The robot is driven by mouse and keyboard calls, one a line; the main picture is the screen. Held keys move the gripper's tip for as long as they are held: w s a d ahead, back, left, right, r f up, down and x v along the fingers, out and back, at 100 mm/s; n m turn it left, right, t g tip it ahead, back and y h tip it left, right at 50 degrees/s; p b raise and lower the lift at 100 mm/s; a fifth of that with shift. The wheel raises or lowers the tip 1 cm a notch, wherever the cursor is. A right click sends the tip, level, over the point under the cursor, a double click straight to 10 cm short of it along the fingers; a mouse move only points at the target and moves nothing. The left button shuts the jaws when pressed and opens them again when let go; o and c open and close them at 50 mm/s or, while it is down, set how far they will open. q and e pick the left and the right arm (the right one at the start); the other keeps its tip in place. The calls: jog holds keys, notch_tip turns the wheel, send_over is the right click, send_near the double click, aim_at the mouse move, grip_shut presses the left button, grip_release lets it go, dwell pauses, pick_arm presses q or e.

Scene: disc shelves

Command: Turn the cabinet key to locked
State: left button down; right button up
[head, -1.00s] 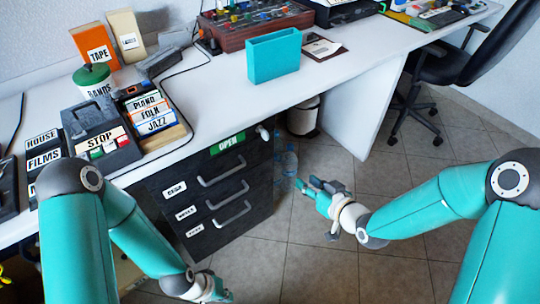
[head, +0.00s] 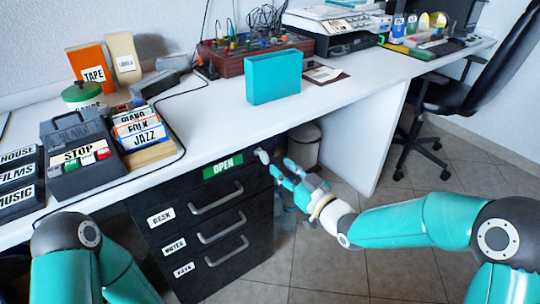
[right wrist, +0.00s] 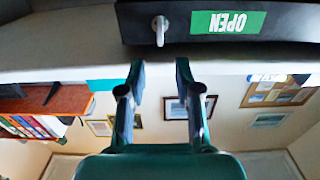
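The black drawer cabinet (head: 150,238) stands under the desk, with a green OPEN label (head: 222,166) on its top strip. The pale metal key (head: 262,156) sticks out at the top right of the cabinet front. In the right wrist view the key (right wrist: 160,30) is beside the OPEN label (right wrist: 228,22), which appears upside down. My right gripper (head: 283,173) is just right of the key in the head view. In the right wrist view its two fingers (right wrist: 159,74) are apart and empty, with the key beyond them, not between them. My left gripper is outside the head view.
The white desktop (head: 215,120) overhangs the cabinet. A teal box (head: 273,78) and a cassette player (head: 85,160) stand on the desk.

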aim_at(267, 155)
jog(key=b+x, duration=0.1)
jog(key=x, duration=0.7)
jog(key=shift+w+a, duration=0.15)
